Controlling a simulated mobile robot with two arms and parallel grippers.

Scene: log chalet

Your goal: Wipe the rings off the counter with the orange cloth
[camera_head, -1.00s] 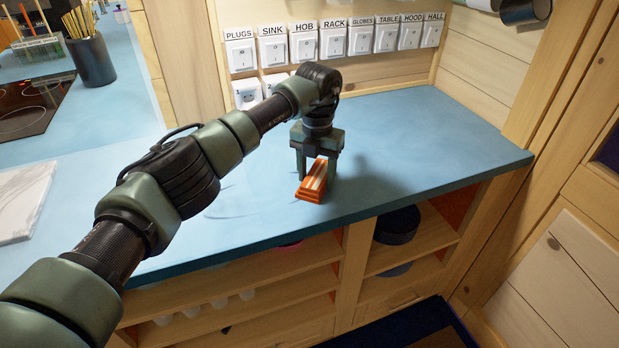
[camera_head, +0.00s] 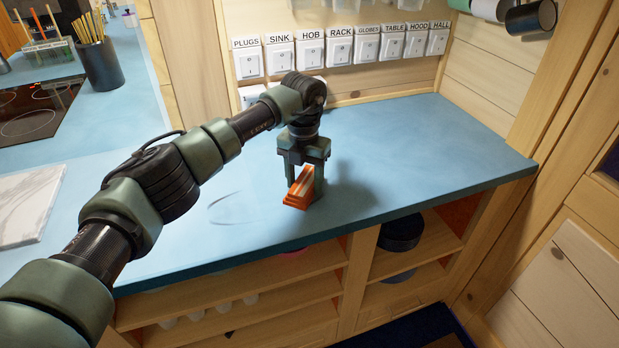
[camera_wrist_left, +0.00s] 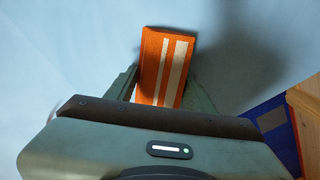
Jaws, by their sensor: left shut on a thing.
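The orange cloth (camera_head: 301,187) is folded and has pale stripes. My left gripper (camera_head: 304,178) is shut on it and holds it at the blue counter (camera_head: 420,140), near the front edge. In the left wrist view the cloth (camera_wrist_left: 162,62) sticks out between the fingers; whether it touches the counter I cannot tell. Faint curved ring marks (camera_head: 228,208) show on the counter just left of the cloth. My arm may hide other parts of the counter. My right gripper is not in view.
A row of labelled switches (camera_head: 340,52) lines the back wall. A white marble board (camera_head: 28,208) lies at the left, with a hob (camera_head: 40,115) and a dark pencil cup (camera_head: 100,65) beyond. The counter's right part is clear. Open shelves (camera_head: 402,255) lie below the front edge.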

